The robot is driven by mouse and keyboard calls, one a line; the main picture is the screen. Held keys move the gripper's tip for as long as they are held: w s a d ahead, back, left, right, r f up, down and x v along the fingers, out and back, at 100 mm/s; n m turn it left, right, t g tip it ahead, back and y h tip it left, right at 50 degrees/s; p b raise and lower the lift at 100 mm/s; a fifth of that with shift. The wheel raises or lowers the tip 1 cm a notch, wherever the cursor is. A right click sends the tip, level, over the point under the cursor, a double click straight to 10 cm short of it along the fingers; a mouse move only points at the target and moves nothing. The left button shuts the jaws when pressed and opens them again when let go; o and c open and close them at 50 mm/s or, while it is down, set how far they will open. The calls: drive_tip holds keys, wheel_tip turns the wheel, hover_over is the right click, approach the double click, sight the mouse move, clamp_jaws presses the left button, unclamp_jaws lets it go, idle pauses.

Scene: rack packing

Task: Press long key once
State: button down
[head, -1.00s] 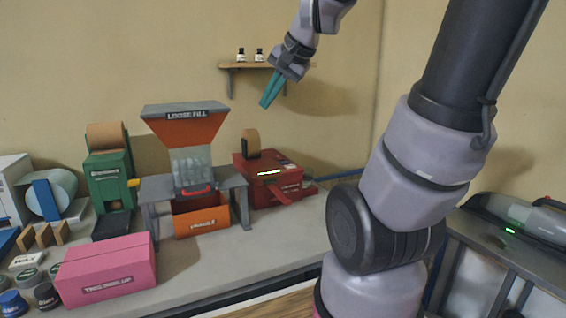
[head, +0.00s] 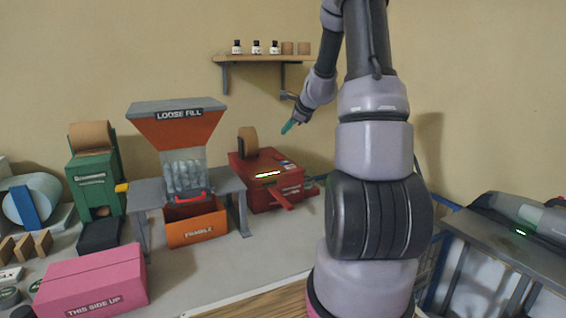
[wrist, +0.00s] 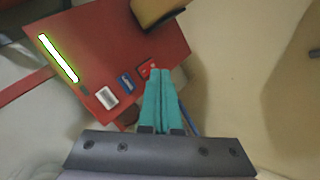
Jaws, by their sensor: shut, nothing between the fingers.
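The red machine (head: 265,181) stands on the bench and has a lit display strip (head: 267,174). In the wrist view the same red machine (wrist: 93,49) shows a row of keys on its top: a white key (wrist: 106,97), a blue key (wrist: 127,83) and a red key (wrist: 147,68). Their labels are too small to read, so I cannot tell which is the long key. My gripper (head: 287,128) is above the right part of the machine. In the wrist view my gripper's teal fingertips (wrist: 160,72) are together, empty, and appear beside the red key, partly overlapping it.
A brown tape roll (head: 248,141) stands at the machine's back. The loose fill hopper (head: 178,126) and an orange box (head: 197,229) are to its left. A pink box (head: 93,281) is nearer. A shelf (head: 262,59) with bottles hangs above.

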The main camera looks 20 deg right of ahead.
sight(287, 163)
drive_tip(key=shift+w+d+f, duration=0.2)
drive_tip(key=shift+d+f, duration=0.1)
drive_tip(key=shift+f, duration=0.05)
drive_tip(key=shift+f, duration=0.1)
drive_tip(key=shift+f, duration=4.3)
drive_tip(key=shift+f, duration=0.4)
